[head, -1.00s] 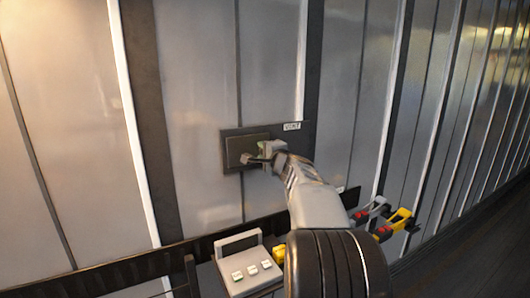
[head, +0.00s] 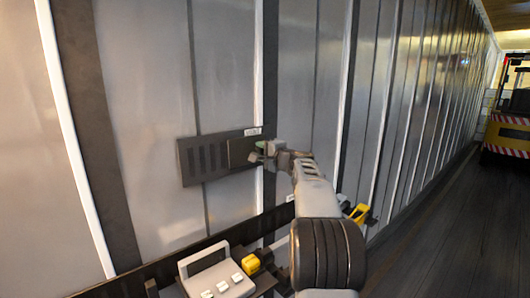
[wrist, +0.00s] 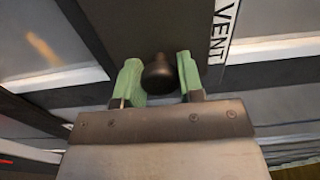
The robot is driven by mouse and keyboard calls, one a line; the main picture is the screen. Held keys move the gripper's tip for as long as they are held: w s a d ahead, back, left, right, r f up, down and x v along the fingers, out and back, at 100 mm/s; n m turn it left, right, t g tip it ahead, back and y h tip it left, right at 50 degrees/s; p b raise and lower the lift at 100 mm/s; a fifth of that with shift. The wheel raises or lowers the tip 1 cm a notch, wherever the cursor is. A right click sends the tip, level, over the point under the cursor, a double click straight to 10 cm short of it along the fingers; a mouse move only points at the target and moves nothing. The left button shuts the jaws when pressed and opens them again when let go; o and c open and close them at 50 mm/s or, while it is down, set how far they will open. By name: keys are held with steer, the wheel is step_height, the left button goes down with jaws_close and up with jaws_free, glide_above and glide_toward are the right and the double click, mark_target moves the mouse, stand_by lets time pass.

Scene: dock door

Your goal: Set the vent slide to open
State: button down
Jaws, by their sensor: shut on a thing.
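The vent (head: 205,158) is a dark panel on the grey wall in the head view, with its slots showing on the left. Its slide plate (head: 240,152) sits at the right end of the panel. The slide's dark round knob (wrist: 160,74) shows between the green fingertips in the wrist view. My gripper (wrist: 160,80) is shut on this knob; it also shows in the head view (head: 264,149) at the slide's right part. A white VENT label (wrist: 222,32) is beside the slide. The knob is hidden by my gripper in the head view.
Below the vent, a grey box with white buttons (head: 217,278) and a yellow block (head: 250,263) stand along a dark rail. A yellow handle (head: 358,212) is right of my arm. A forklift (head: 510,115) stands far right; the floor between is clear.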

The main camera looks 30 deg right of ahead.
steer(key=shift+d, duration=0.1)
steer(key=c, duration=0.7)
jaws_free()
steer(key=shift+d, duration=0.1)
steer(key=shift+c, duration=0.2)
steer(key=s+d+b, duration=0.1)
steer(key=s+b, duration=0.4)
steer(key=s, duration=0.8)
steer(key=shift+s+d, duration=0.2)
steer(key=shift+s, duration=0.15)
